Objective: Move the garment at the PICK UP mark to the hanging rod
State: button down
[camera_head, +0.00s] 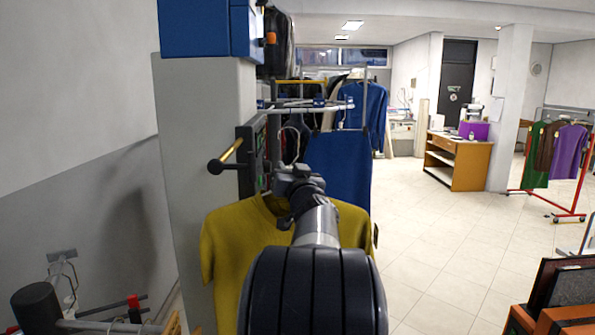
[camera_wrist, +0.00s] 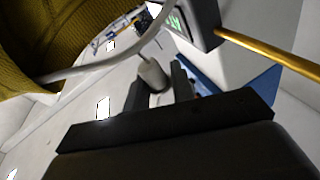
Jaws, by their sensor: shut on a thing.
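A mustard-yellow shirt (camera_head: 228,245) hangs from a pale hanger (camera_head: 292,138) in the head view, behind my arm, which hides its middle. My gripper (camera_head: 297,178) is shut on the hanger near its neck, with the hook standing up above it. In the wrist view the shirt (camera_wrist: 45,35) fills the upper left, the hanger's pale arm (camera_wrist: 105,68) shows, and my fingers (camera_wrist: 158,85) close on its pale neck. A short brass rod with a black end (camera_head: 232,150) juts from a dark panel just left of the hook; it also shows at the wrist view's right (camera_wrist: 270,54). No PICK UP mark is visible.
A grey pillar (camera_head: 205,110) stands close on the left. A metal rail (camera_head: 318,107) and blue garments (camera_head: 340,165) hang just behind the shirt. A wooden counter (camera_head: 470,165) and a red rack (camera_head: 570,212) stand farther right. The tiled floor between is clear.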

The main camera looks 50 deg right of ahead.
jog(key=shift+w+a+b, duration=0.4)
jog(key=shift+w+a, duration=0.7)
jog(key=shift+w, duration=0.15)
jog(key=shift+w+a+b, duration=0.35)
jog(key=shift+w+a, duration=0.7)
jog(key=shift+w, duration=0.2)
jog(key=shift+d, duration=0.1)
jog(key=shift+f+b, duration=0.1)
jog(key=shift+b, duration=0.25)
jog(key=shift+w+a, duration=0.15)
jog(key=shift+a, duration=0.1)
jog(key=shift+w+a+b, duration=0.1)
jog(key=shift+a+b, duration=0.05)
jog(key=shift+b, duration=0.4)
jog(key=shift+w+a, duration=0.1)
jog(key=shift+w, duration=0.05)
